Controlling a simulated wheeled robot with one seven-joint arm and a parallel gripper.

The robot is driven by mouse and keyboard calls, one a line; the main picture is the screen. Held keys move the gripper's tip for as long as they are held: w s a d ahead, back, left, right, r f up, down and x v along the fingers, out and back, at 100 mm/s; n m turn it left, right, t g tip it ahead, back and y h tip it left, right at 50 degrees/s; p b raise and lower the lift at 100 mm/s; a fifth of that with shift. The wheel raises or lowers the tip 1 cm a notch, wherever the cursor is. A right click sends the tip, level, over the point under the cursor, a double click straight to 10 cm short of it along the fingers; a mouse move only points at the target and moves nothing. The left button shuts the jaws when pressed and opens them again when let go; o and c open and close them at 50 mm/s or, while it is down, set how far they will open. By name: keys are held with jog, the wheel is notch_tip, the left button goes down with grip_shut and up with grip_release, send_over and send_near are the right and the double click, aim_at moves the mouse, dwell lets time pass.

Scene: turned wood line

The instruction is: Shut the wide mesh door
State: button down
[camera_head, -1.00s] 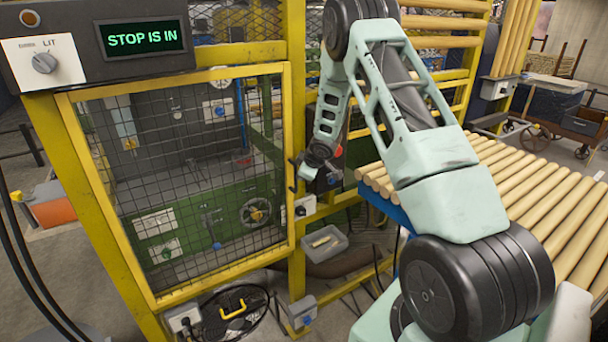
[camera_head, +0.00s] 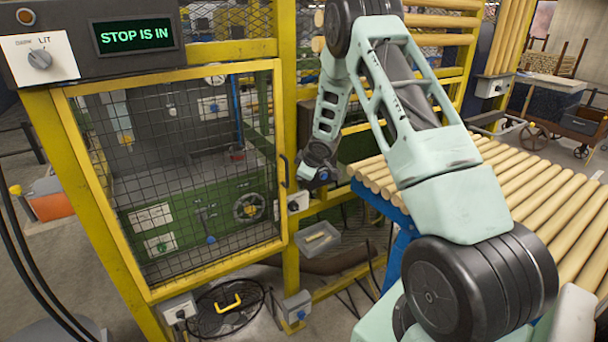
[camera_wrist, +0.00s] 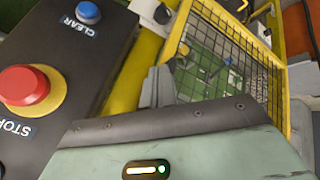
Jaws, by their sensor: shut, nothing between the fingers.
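The wide mesh door (camera_head: 216,258) has a yellow frame and dark wire mesh. In the head view its right edge lies close along the yellow post, and I cannot tell whether it is fully shut. A dark handle (camera_head: 285,170) is on that edge. My gripper (camera_head: 308,174) is just right of the handle, partly hidden by my wrist; contact is not clear. In the wrist view, my grey fingertips (camera_wrist: 155,86) are together and empty, between the yellow post and the mesh door (camera_wrist: 180,35).
In the wrist view, a dark control box with a red STOP button (camera_wrist: 25,86) and blue CLEAR button (camera_wrist: 88,11) is close on the left. A grey tray (camera_head: 318,239) hangs below my gripper. A bed of wooden rods (camera_head: 500,180) lies to the right. A display (camera_head: 137,36) reads STOP IS IN.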

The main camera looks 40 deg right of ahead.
jog(key=s+d+r+p, duration=0.2)
jog(key=s+d+r, duration=0.2)
jog(key=r, duration=0.4)
jog(key=shift+s, duration=0.15)
jog(key=s+a+g+y+b, duration=0.1)
jog(key=s+a+b, duration=0.25)
jog(key=a, duration=1.15)
jog(key=s+a+g+b, duration=0.15)
jog(key=a+b, duration=0.25)
jog(key=a, duration=1.2)
jog(key=s+a+f+g+b, duration=0.1)
jog(key=s+a+b, duration=0.1)
jog(key=s+a, duration=0.3)
jog(key=s+a+f+n+g+y+b, duration=0.1)
jog(key=s+a, duration=0.5)
jog(key=s, duration=0.8)
jog(key=s+a+f+g+b, duration=0.2)
jog(key=s+a, duration=0.4)
jog(key=s, duration=0.4)
jog(key=shift+f+n+g+b, duration=0.35)
jog(key=shift+f+b, duration=0.1)
jog(key=shift+b, duration=0.45)
